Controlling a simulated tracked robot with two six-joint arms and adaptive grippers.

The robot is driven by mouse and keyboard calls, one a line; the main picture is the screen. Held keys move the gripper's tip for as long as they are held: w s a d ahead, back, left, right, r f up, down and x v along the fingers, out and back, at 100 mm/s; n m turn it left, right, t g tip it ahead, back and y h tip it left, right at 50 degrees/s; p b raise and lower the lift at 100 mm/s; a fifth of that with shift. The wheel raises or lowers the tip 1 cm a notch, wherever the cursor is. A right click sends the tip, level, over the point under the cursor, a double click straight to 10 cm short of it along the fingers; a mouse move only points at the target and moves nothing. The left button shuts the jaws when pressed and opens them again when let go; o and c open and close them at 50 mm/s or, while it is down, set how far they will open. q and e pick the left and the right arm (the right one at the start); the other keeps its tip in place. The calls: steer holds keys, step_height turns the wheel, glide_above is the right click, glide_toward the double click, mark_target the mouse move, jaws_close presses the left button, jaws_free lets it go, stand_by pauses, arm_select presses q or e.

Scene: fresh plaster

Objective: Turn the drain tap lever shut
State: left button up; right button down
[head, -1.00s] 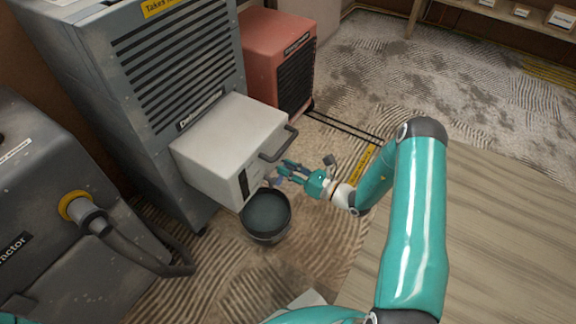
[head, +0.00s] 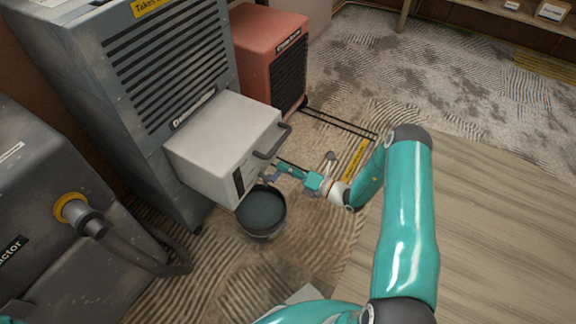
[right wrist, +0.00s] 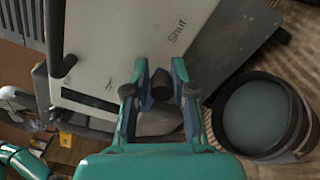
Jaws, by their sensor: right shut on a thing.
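The white tank (head: 222,140) juts from the front of the grey dehumidifier (head: 165,75). In the right wrist view the tank face (right wrist: 120,35) carries the word "Shut". My right gripper (head: 274,174) is at the tank's lower front, just above the bucket's far side. In the right wrist view my right gripper (right wrist: 160,80) has its fingers closed around a dark knob-like piece, the tap lever (right wrist: 161,84). The lever's full shape and angle are hidden by the fingers. My left gripper is not in view.
A dark bucket (head: 261,234) with greyish liquid stands on the floor below the tank. A red machine (head: 268,50) stands behind, and a dark extractor with a hose (head: 130,250) is at left. Ridged floor lies around the bucket, with bare boards at right.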

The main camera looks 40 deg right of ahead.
steer(key=shift+f+m, duration=0.4)
steer(key=shift+m, duration=0.1)
steer(key=c, duration=1)
jaws_free()
steer(key=shift+r, duration=0.1)
steer(key=shift+s+d, duration=0.2)
steer(key=shift+s, duration=0.15)
steer(key=v, duration=1.1)
steer(key=shift+s, duration=0.15)
steer(key=shift+a, duration=0.1)
